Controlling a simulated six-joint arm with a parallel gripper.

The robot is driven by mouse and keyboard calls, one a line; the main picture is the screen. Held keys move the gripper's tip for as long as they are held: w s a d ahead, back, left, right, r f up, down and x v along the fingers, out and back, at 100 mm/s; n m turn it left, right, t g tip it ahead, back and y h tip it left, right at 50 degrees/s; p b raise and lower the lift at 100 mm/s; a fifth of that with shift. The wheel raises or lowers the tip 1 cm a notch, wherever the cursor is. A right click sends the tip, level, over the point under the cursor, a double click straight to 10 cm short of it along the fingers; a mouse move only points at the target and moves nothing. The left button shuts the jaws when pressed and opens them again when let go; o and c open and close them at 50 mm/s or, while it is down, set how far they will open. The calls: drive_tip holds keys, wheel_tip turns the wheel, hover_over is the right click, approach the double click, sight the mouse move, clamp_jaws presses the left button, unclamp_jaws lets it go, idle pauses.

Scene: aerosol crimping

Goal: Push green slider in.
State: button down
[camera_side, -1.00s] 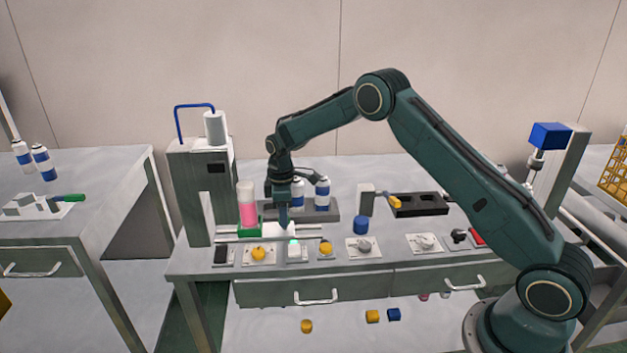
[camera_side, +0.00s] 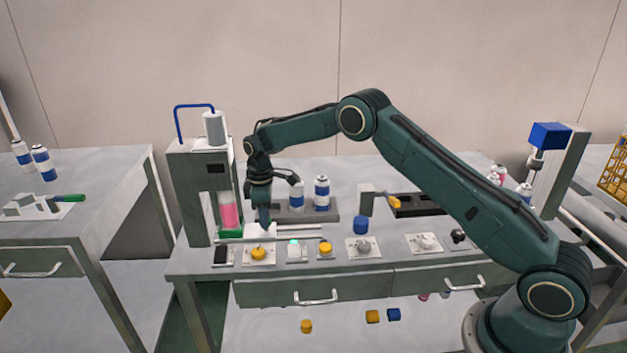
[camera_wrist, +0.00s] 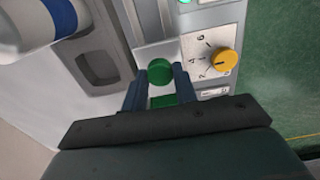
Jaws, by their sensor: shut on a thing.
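The green slider (camera_side: 230,233) is at the foot of the grey crimping station on the left, and a pink can (camera_side: 229,212) stands upright on it. A white plate (camera_side: 261,230) lies just to its right. My gripper (camera_side: 264,222) points down at this plate. In the wrist view my gripper (camera_wrist: 160,78) is shut on the round green knob (camera_wrist: 160,71) of the slider, with one finger on each side. More green (camera_wrist: 163,100) shows below the knob. The can is out of the wrist view.
The crimping station (camera_side: 186,195) stands left of my gripper. Blue-and-white cans (camera_side: 321,193) stand in a grey rack behind it. A yellow dial (camera_side: 258,252) and other controls line the front edge. The dial also shows in the wrist view (camera_wrist: 223,61).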

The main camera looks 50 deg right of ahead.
drive_tip(key=shift+w+a+r, duration=0.1)
drive_tip(key=shift+w+a, duration=0.05)
drive_tip(key=shift+w, duration=0.1)
drive_tip(key=c, duration=1.1)
unclamp_jaws()
drive_tip(key=shift+c, duration=0.2)
drive_tip(key=shift+o, duration=0.2)
drive_tip(key=shift+s, duration=0.1)
wheel_tip(320, 180, up, 14)
